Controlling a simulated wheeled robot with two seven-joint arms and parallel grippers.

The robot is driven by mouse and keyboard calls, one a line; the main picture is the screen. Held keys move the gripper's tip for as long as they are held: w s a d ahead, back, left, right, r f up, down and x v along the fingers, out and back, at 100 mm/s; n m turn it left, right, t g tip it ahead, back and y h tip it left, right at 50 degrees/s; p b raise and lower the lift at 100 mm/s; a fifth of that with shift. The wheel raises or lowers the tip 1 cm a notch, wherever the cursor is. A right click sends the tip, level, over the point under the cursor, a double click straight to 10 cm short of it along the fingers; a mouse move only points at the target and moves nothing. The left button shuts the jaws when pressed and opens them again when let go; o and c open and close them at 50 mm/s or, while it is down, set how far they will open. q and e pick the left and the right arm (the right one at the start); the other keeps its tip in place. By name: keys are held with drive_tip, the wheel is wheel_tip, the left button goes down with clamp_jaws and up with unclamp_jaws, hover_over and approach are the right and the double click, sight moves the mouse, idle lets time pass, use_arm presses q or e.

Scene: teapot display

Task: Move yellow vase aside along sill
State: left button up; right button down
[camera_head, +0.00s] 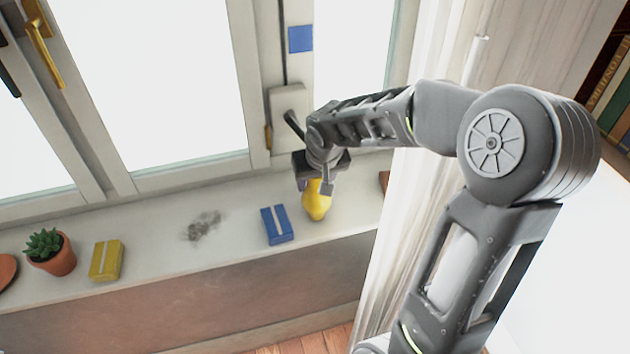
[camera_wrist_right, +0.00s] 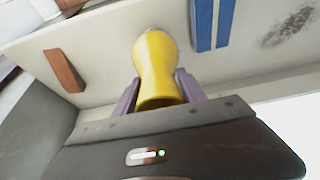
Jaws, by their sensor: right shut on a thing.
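The yellow vase (camera_head: 316,201) is at the right part of the window sill (camera_head: 155,227), just right of a blue block with a pale stripe. My right gripper (camera_head: 318,184) reaches it from above and is shut on its upper part. In the right wrist view the vase (camera_wrist_right: 155,62) stands between the two fingers (camera_wrist_right: 160,92), its narrow waist showing beyond them. I cannot tell whether its base touches the sill. My left gripper is not in view.
The blue block (camera_head: 276,225) is close left of the vase. A dark smudge (camera_head: 203,225), a yellow block (camera_head: 106,260) and a potted succulent (camera_head: 50,252) are further left. A brown block (camera_wrist_right: 64,71) lies on the vase's other side. A curtain (camera_head: 400,220) hangs at right.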

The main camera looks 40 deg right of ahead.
sight(321, 209)
drive_tip(key=shift+f, duration=0.3)
drive_tip(key=shift+f, duration=0.15)
drive_tip(key=c, duration=0.7)
unclamp_jaws()
drive_tip(key=shift+o, duration=0.2)
drive_tip(key=shift+r, duration=0.3)
drive_tip(key=v, duration=1.1)
drive_tip(key=shift+s+r+b, duration=0.25)
drive_tip(key=shift+r+b, duration=0.05)
drive_tip(key=shift+b, duration=0.05)
drive_tip(key=shift+a, duration=0.15)
